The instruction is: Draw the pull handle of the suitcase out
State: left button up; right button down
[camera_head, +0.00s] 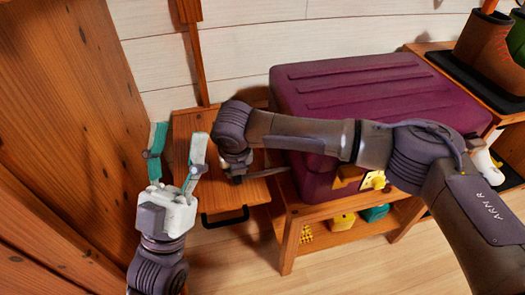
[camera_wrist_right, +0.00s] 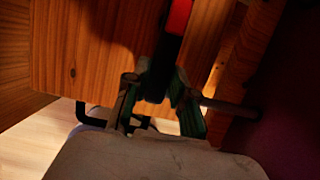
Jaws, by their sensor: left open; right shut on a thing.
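The purple suitcase (camera_head: 345,85) lies flat on a wooden bench. A thin dark rod of its pull handle (camera_head: 268,171) sticks out from its left end; in the right wrist view the rod (camera_wrist_right: 230,106) runs to the dark suitcase side at the right. My right gripper (camera_wrist_right: 157,100) is shut on the handle's dark crossbar (camera_wrist_right: 160,66), which has a red part (camera_wrist_right: 179,14) at the top. In the head view my right arm hides most of the crossbar. My left gripper (camera_head: 178,142) is open and empty, left of the suitcase.
A low wooden cabinet (camera_head: 190,122) with a black pull (camera_head: 225,217) stands left of the suitcase, below my right gripper. The bench (camera_head: 290,240) holds yellow and teal things underneath. Boots (camera_head: 490,45) stand at the far right. A wooden panel (camera_head: 60,90) closes the left side.

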jog(key=shift+s+a+p, duration=0.25)
jog(key=shift+s+a, duration=0.05)
jog(key=shift+a, duration=0.55)
jog(key=shift+s+a+p, duration=0.25)
jog(key=shift+s+a, duration=0.05)
jog(key=shift+a, duration=0.5)
jog(key=shift+s+a, duration=0.15)
jog(key=shift+a, duration=0.35)
jog(key=shift+s+a, duration=0.15)
jog(key=shift+a, duration=0.35)
jog(key=shift+s+a, duration=0.15)
jog(key=shift+a, duration=0.3)
jog(key=shift+s+a+p, duration=0.3)
jog(key=shift+a, duration=0.5)
pick_arm(q)
jog(key=w+f+g, duration=0.1)
jog(key=w+g, duration=0.1)
jog(key=w+f+g+y, duration=0.1)
jog(key=w+f, duration=0.1)
jog(key=shift+d+f+g+y, duration=0.1)
jog(key=shift+f+g+y, duration=0.05)
jog(key=shift+g+y, duration=0.2)
pick_arm(e)
jog(key=c, duration=1)
grip_release()
